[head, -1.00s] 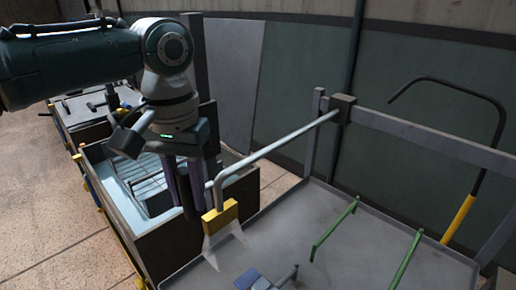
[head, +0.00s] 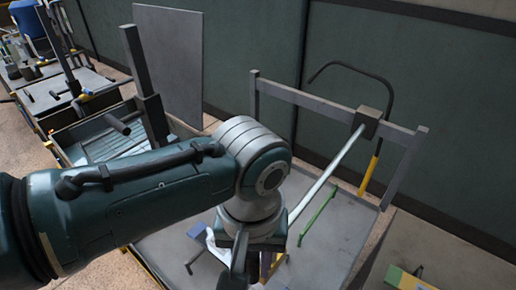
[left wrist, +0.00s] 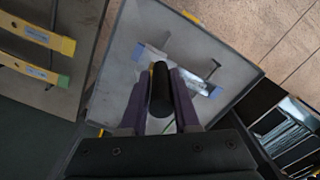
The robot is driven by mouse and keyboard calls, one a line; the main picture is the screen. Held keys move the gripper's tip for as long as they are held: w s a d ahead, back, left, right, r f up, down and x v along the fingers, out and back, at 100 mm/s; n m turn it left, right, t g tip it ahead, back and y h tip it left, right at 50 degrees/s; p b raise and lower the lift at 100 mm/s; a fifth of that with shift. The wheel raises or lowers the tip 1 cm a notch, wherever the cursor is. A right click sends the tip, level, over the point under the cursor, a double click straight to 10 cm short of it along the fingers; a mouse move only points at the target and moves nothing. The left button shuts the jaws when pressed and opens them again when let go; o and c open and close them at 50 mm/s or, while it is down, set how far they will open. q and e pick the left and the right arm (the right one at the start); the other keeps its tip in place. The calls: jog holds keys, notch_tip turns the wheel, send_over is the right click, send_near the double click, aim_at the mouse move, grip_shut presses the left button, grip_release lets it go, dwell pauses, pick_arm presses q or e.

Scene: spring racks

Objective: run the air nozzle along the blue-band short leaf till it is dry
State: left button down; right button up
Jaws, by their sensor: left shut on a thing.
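My left gripper (head: 242,266) is over the grey tray, its fingers mostly hidden by my wrist in the head view. In the left wrist view its purple fingers (left wrist: 160,100) are shut on the dark handle of the air nozzle (left wrist: 160,88). My right gripper is out of view.
The grey tray (head: 325,245) has a rail frame (head: 310,103) behind it and a green bar (head: 317,215) on it. A dark bin (head: 95,150) stands at left. Yellow-edged pieces (left wrist: 40,70) lie on a neighbouring surface. A black hook with yellow grip (head: 370,172) stands behind.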

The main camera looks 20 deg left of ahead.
pick_arm(q)
jog(key=shift+s+d, duration=0.25)
jog(key=shift+d, duration=0.35)
jog(key=shift+s+d, duration=0.25)
jog(key=shift+d, duration=0.4)
jog(key=shift+s+d, duration=0.25)
jog(key=shift+d, duration=0.35)
jog(key=c, duration=0.7)
grip_release()
notch_tip(320, 180, up, 10)
jog(key=shift+f+p, duration=0.1)
jog(key=shift+p, duration=0.85)
